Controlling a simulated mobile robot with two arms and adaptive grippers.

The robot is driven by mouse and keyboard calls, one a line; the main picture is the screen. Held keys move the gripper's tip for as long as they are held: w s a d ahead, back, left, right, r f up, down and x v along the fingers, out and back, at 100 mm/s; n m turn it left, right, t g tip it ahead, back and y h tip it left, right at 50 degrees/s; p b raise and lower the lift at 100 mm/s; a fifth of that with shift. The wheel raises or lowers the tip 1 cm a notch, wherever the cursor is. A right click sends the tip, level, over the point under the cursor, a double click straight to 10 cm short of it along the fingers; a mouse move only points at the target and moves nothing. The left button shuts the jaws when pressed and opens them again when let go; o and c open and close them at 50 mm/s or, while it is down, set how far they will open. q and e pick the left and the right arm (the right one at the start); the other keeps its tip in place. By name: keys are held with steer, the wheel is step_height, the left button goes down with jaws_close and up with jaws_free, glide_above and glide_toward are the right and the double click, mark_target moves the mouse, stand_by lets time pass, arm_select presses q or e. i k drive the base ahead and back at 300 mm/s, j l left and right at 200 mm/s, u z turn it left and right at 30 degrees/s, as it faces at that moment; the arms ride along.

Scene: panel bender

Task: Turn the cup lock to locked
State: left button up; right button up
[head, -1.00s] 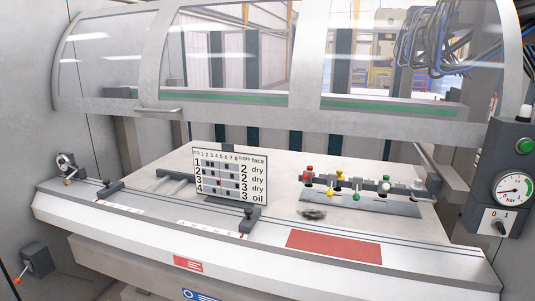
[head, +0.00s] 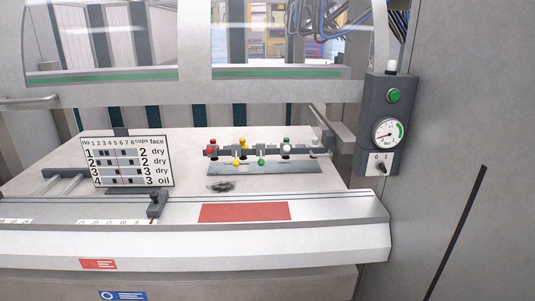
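A dark cup bar (head: 271,151) with red, yellow, green and pale-topped fittings stands over a grey plate (head: 262,167) on the white table. A grey knob-like part (head: 315,147) sits at the bar's right end; I cannot tell whether it is the cup lock or how it is set. A control box (head: 385,125) at the right carries a green button, a gauge and a small rotary switch (head: 382,167) on a plate marked 0 and 1. The switch is too small to read surely. Neither of my grippers shows in the head view.
A card (head: 127,161) with rows of cups and face settings stands on the table. A dark stop (head: 155,203) sits on the front rail, left of a red patch (head: 244,212). A clear guard is above. A grey wall panel with a long black handle (head: 456,233) fills the right.

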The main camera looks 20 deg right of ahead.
mark_target(380, 165)
steer(key=z, duration=1.4)
